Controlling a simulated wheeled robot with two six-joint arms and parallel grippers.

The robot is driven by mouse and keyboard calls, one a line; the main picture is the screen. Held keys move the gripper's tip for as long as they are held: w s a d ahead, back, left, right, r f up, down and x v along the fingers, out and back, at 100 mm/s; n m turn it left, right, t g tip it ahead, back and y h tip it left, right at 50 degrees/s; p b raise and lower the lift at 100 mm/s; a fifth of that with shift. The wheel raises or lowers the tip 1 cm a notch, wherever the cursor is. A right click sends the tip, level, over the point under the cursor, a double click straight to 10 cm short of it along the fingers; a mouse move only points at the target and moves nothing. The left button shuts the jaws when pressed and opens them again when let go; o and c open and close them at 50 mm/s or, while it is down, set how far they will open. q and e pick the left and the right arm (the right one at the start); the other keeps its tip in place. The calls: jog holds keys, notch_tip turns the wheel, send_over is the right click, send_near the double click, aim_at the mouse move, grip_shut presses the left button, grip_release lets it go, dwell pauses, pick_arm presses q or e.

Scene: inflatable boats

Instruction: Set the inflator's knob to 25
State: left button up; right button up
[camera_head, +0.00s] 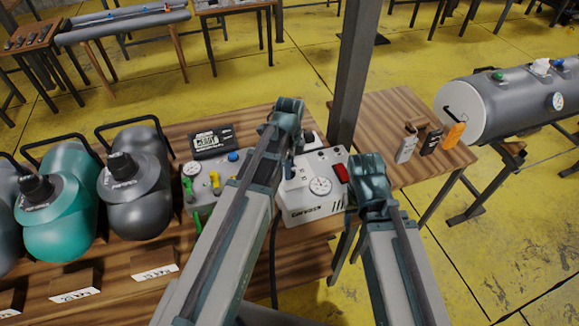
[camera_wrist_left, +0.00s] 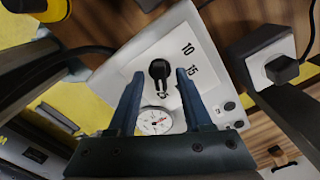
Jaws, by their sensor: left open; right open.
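The inflator (camera_head: 315,205) is a white box with a round gauge and a red switch, standing on the wooden table in the head view. In the left wrist view its panel (camera_wrist_left: 205,85) shows the black knob (camera_wrist_left: 158,69), the printed numbers 10 and 15, and the gauge (camera_wrist_left: 154,121). Another mark below the knob is partly covered, and the exact knob setting is unclear. My left gripper (camera_wrist_left: 160,74) is open, with its fingers on either side of the knob; contact cannot be told. My right gripper (camera_head: 368,175) is open beside the inflator's right side.
A control box (camera_head: 207,180) with coloured valves and a display (camera_head: 212,142) stand left of the inflator. Teal (camera_head: 62,205) and grey tanks (camera_head: 140,195) are further left. A dark post (camera_head: 354,75) rises behind.

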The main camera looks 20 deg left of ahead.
pick_arm(q)
notch_tip(320, 180, up, 14)
jog(key=p, duration=1.3)
jog(key=shift+f, duration=0.25)
jog(key=s+d+f+n+b, duration=0.4)
jog(key=s+d+n, duration=0.1)
jog(key=s+n, duration=0.1)
jog(key=s+d+f+n+y+b, duration=0.1)
jog(key=s+d+f+n+b, duration=0.4)
jog(key=s+n, duration=0.2)
jog(key=shift+s+d+f+n, duration=0.2)
jog(key=shift+s+f+n, duration=0.1)
jog(key=shift+s, duration=0.35)
